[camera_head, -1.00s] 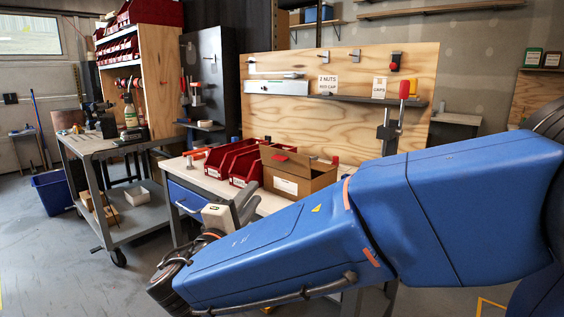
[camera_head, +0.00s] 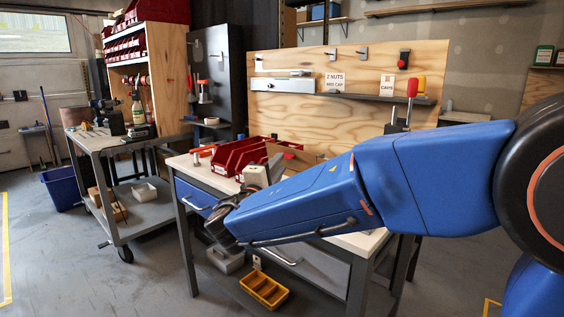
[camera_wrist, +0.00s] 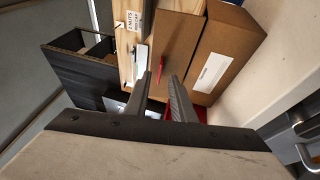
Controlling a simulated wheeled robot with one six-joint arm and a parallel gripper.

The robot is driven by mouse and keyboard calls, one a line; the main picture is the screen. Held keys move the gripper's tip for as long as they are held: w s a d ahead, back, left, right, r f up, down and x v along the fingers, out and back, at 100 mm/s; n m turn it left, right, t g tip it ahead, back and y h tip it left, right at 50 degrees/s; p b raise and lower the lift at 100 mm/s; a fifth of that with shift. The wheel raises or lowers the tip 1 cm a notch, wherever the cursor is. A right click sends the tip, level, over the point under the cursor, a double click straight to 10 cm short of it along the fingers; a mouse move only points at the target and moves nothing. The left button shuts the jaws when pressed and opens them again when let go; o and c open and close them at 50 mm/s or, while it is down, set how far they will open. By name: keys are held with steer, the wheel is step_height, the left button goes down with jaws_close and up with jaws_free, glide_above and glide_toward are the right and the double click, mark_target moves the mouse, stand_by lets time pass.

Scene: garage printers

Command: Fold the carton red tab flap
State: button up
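The brown carton stands on the workbench, and in the head view my arm hides most of it; a piece of its cardboard (camera_head: 290,151) shows above the arm. In the wrist view the carton (camera_wrist: 228,48) fills the upper right, with a white label on one side. The red tab (camera_wrist: 161,68) shows at the edge of a brown cardboard panel (camera_wrist: 177,38), just beyond my fingertips. My gripper (camera_wrist: 161,78) is open and empty, its two fingers apart and pointing toward the tab. I cannot tell whether a finger touches the panel.
Red bins (camera_head: 236,156) stand beside the carton on the workbench (camera_head: 192,171). A plywood back panel (camera_head: 350,113) with a shelf and red-handled clamp (camera_head: 412,88) rises behind. A yellow tray (camera_head: 264,289) sits below the bench. A grey cart (camera_head: 95,141) stands to the left.

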steer(key=shift+x, duration=1.75)
steer(key=shift+c, duration=0.6)
jaws_close()
